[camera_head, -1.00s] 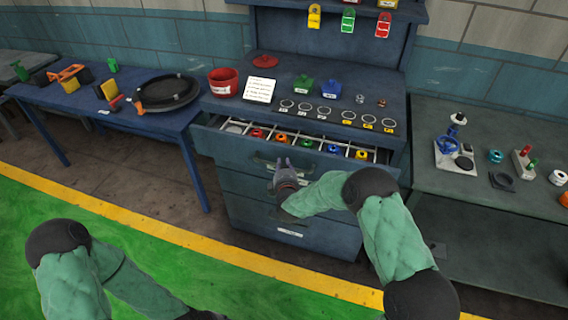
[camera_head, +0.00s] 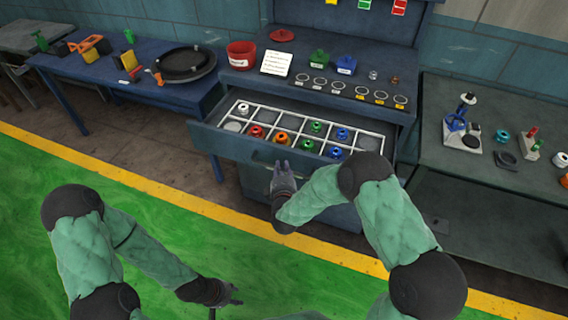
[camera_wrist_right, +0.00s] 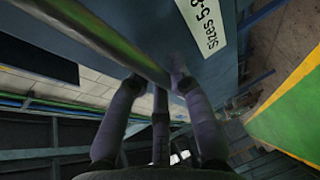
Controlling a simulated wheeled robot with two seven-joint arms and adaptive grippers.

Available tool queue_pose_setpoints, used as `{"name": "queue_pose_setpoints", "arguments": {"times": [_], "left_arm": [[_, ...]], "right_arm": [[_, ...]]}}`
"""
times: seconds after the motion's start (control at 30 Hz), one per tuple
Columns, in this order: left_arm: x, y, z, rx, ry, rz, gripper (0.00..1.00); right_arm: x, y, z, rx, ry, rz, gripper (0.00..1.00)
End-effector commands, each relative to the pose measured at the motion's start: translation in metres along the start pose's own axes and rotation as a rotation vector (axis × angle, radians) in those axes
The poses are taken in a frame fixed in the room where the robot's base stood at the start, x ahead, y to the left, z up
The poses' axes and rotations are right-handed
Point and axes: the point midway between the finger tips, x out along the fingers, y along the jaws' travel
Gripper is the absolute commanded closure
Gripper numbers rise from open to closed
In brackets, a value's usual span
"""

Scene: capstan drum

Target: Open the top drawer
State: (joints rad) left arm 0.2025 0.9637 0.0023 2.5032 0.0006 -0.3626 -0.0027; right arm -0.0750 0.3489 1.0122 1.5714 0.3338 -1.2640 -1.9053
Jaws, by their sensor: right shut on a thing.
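The top drawer (camera_head: 222,143) of the blue cabinet is pulled well out. A white divided tray (camera_head: 262,103) inside it shows, with several red, orange, green and blue pieces in its compartments. My right gripper (camera_head: 283,168) is at the drawer's front, shut on its bar handle (camera_head: 262,158). In the right wrist view the fingers (camera_wrist_right: 150,85) meet the long handle (camera_wrist_right: 95,38), next to a label reading "Sizes 5-" (camera_wrist_right: 207,25). My left gripper (camera_head: 232,296) hangs low over the green floor, away from the drawer; its finger opening is unclear.
The cabinet top (camera_head: 330,72) holds a red pot (camera_head: 241,55), a white card (camera_head: 276,63), green and blue blocks and several rings. A blue table (camera_head: 120,80) stands left and a grey bench (camera_head: 470,170) right. Green floor (camera_head: 160,225) lies open in front.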

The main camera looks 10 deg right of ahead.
Motion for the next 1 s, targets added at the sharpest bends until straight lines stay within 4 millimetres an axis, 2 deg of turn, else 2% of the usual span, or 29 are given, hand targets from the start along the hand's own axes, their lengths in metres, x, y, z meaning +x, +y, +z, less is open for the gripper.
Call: {"name": "queue_pose_setpoints", "arguments": {"times": [0.3, 0.33, 0.37, 0.77, 0.87, 1.0], "left_arm": [[0.000, 0.000, 0.000, 0.000, 0.000, 0.000, 0.60], [0.000, 0.000, 0.000, 0.000, 0.000, 0.000, 0.60], [0.000, 0.000, 0.000, 0.000, 0.000, 0.000, 0.60], [0.000, 0.000, 0.000, 0.000, 0.000, 0.000, 0.60], [0.000, 0.000, 0.000, 0.000, 0.000, 0.000, 0.60], [0.000, 0.000, 0.000, 0.000, 0.000, 0.000, 0.60]], "right_arm": [[-0.001, -0.002, 0.000, -0.001, -0.001, -0.004, 1.00], [-0.001, -0.002, 0.000, -0.001, -0.001, -0.004, 0.71], [-0.001, -0.002, 0.000, -0.001, -0.001, -0.004, 0.68], [-0.004, -0.001, 0.000, 0.000, 0.000, -0.002, 0.68], [-0.015, -0.001, 0.000, -0.001, 0.001, -0.003, 0.68], [-0.040, -0.001, -0.001, -0.001, 0.002, -0.003, 0.68]]}}
